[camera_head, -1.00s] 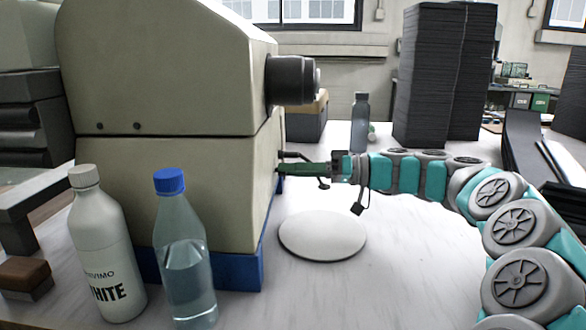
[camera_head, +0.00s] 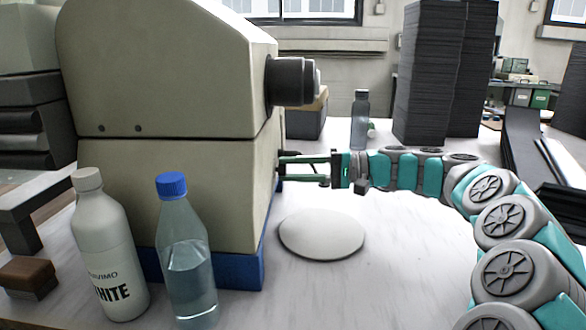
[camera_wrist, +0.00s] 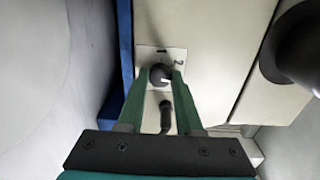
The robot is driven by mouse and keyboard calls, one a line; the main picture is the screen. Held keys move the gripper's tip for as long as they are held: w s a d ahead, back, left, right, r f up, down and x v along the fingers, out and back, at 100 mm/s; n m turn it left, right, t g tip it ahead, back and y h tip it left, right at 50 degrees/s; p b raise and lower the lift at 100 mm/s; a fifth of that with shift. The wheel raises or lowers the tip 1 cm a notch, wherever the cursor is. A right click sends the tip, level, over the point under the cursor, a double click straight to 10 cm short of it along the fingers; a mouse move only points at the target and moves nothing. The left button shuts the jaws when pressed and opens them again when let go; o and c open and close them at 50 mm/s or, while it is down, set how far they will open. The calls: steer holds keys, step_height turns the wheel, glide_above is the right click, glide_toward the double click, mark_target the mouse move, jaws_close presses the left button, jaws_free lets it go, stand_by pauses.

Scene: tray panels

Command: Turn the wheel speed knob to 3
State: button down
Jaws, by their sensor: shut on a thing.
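The wheel speed knob (camera_wrist: 160,75) is a small dark round knob with a white pointer mark, on a pale square plate (camera_wrist: 147,58) on the machine's face. My gripper (camera_wrist: 163,77) has its two green fingers on either side of the knob, shut on it. In the head view my gripper (camera_head: 283,167) reaches the front of the beige machine (camera_head: 205,165) from the right; the knob itself is hidden there. A dark lever-like part (camera_wrist: 165,116) shows between the fingers, nearer the palm.
A white round disc (camera_head: 322,235) lies on the table below my gripper. A white bottle (camera_head: 108,250) and a blue-capped clear bottle (camera_head: 187,250) stand at the front left. A dark cylinder (camera_head: 290,80) juts from the machine above. Dark stacks (camera_head: 430,75) stand behind.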

steer(key=m, duration=0.3)
steer(key=shift+m, duration=0.5)
steer(key=c, duration=0.6)
jaws_free()
steer(key=d, duration=0.7)
steer(key=shift+d+b, duration=0.3)
steer(key=shift+d, duration=0.1)
steer(key=shift+s, duration=0.1)
